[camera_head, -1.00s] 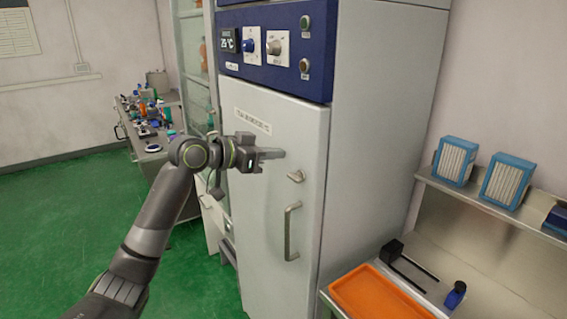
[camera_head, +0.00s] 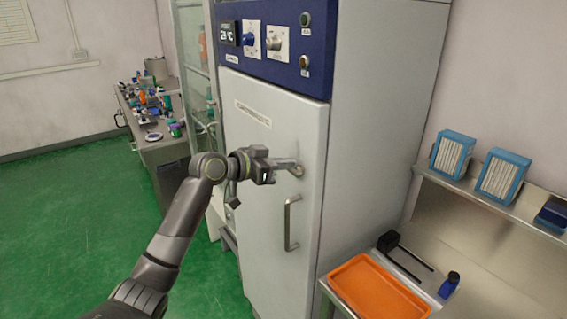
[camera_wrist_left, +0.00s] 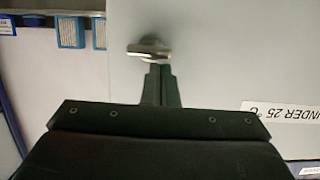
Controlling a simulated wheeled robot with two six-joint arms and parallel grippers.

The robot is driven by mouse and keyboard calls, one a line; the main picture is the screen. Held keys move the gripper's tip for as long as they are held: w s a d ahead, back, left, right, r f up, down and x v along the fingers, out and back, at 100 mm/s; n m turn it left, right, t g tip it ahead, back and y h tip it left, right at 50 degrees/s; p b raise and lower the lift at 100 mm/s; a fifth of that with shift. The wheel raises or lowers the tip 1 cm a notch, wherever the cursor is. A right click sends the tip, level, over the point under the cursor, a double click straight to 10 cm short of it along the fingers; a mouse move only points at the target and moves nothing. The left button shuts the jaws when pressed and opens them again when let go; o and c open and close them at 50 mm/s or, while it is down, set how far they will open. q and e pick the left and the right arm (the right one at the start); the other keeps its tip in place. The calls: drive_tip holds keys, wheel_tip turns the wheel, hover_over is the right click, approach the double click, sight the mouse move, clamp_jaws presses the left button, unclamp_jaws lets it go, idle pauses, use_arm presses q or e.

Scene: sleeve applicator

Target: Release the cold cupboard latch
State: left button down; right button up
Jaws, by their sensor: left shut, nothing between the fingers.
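The cold cupboard (camera_head: 270,185) is a tall pale cabinet with a blue control panel, and its door is closed. The small metal latch (camera_head: 297,170) sits on the door near its right edge, above the vertical door handle (camera_head: 291,223). My left gripper (camera_head: 290,163) is shut and empty, its fingertips at the latch. In the left wrist view the latch (camera_wrist_left: 149,48) appears just beyond the shut fingertips (camera_wrist_left: 158,68); I cannot tell for sure whether they touch. My right gripper is not in view.
At right a steel bench holds an orange tray (camera_head: 375,290) and a small blue item (camera_head: 449,285), with blue-framed filter boxes (camera_head: 503,174) on a shelf above. A cluttered bench (camera_head: 160,155) stands at back left. Green floor (camera_head: 85,225) at left is open.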

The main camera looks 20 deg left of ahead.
use_arm(q)
drive_tip(key=shift+a+n, duration=0.1)
drive_tip(key=shift+n, duration=0.2)
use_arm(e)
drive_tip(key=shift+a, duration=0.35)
use_arm(q)
drive_tip(key=shift+w+a+f+n+g+h, duration=0.2)
drive_tip(key=shift+n+g+h, duration=0.1)
drive_tip(key=shift+n, duration=0.5)
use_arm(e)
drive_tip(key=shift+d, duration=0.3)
